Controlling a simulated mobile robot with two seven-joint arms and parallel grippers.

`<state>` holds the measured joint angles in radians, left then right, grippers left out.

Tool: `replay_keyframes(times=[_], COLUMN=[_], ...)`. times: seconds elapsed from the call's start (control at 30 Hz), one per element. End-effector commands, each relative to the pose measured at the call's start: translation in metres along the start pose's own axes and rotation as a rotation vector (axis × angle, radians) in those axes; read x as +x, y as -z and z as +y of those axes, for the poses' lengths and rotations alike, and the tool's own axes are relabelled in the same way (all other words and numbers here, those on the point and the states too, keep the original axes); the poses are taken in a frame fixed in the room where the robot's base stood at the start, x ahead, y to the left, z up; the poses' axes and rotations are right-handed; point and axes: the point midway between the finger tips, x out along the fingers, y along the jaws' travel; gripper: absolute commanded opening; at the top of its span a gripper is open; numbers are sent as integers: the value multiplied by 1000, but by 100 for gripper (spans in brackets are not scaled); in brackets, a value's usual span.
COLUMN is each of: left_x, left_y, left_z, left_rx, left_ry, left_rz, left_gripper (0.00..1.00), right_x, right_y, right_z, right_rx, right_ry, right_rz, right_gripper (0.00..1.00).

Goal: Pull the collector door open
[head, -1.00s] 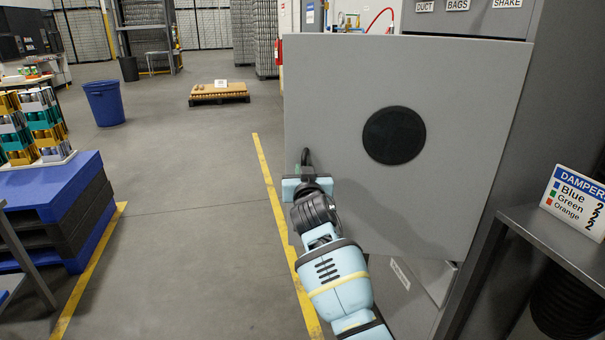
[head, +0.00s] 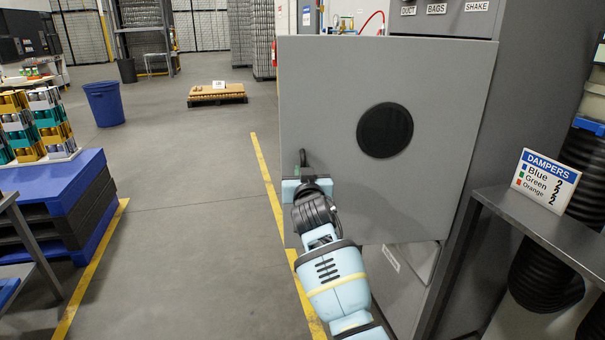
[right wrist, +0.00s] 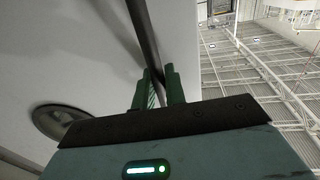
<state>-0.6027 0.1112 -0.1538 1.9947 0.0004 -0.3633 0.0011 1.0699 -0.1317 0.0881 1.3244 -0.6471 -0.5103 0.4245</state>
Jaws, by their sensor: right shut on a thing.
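The collector door (head: 330,110) is a flat grey panel with a round black disc (head: 385,130) on it. It hangs on the dark grey collector cabinet (head: 450,150) and stands partly open, with a gap showing below it. My right gripper (head: 303,170) is at the door's lower left edge. In the right wrist view its green fingers (right wrist: 157,90) are shut around the dark bar of the door handle (right wrist: 143,35). In the head view the handle (head: 303,157) shows as a short dark piece above the gripper. My left gripper is not in view.
A steel side table (head: 540,225) with a dampers sign (head: 545,180) stands at the right, with black hoses beside it. Blue and black stacked platforms (head: 60,200) with cans stand at the left. The floor between, with yellow lines, is clear.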

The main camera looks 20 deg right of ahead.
Motion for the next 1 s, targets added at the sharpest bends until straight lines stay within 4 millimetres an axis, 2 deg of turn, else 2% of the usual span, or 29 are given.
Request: replay_keyframes(times=[0.43,0.47,0.5,0.8,1.0], left_x=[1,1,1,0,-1], left_y=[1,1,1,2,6], left_z=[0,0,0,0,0], left_rx=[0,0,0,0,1], left_ry=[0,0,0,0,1], left_rz=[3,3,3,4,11], left_gripper=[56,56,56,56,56], right_x=[0,0,0,-2,-18], right_y=[0,0,0,0,0], right_z=[0,0,0,0,0], right_rx=[1,1,1,0,0], right_ry=[0,0,0,0,1], right_rz=[0,0,0,1,1], right_gripper=[0,15,17,17,17])
